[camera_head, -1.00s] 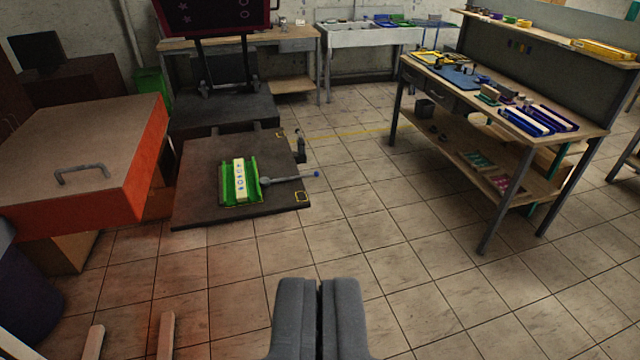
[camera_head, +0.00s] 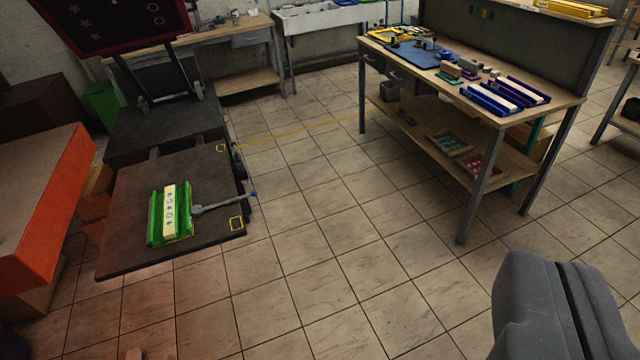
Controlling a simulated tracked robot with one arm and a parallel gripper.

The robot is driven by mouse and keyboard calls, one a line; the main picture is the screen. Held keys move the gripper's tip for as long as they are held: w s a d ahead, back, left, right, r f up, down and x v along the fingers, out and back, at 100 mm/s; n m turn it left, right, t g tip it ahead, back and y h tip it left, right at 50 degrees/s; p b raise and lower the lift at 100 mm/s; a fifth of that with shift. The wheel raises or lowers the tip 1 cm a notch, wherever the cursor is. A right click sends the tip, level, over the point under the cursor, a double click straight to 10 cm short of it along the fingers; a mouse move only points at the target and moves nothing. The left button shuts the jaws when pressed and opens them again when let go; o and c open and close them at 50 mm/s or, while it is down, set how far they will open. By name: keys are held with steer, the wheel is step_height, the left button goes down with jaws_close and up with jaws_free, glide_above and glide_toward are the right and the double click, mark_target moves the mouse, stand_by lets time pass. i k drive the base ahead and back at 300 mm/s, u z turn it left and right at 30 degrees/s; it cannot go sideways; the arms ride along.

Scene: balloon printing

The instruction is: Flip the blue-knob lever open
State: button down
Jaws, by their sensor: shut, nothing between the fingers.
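The lever (camera_head: 226,203) is a grey bar with a small blue knob (camera_head: 253,194) at its right end. It lies nearly flat over the right part of a dark machine plate (camera_head: 125,245), its knob reaching the plate's right edge. Its left end meets a green holder (camera_head: 155,222) with a white printed block (camera_head: 171,208) in it. My gripper (camera_head: 562,268) is shut and empty at the lower right of the view, well apart from the lever and nearer to me.
An orange-sided table (camera_head: 50,215) stands close on the plate's left. A dark screen frame (camera_head: 110,22) rises behind the plate. A wooden workbench (camera_head: 545,98) with blue trays stands at the right. Tiled floor (camera_head: 330,225) between them is clear.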

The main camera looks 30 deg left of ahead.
mark_target(197, 210)
steer(key=z, duration=0.05)
steer(key=i, duration=1.1)
steer(key=u, duration=0.55)
steer(key=i, duration=0.4)
steer(key=u, duration=0.4)
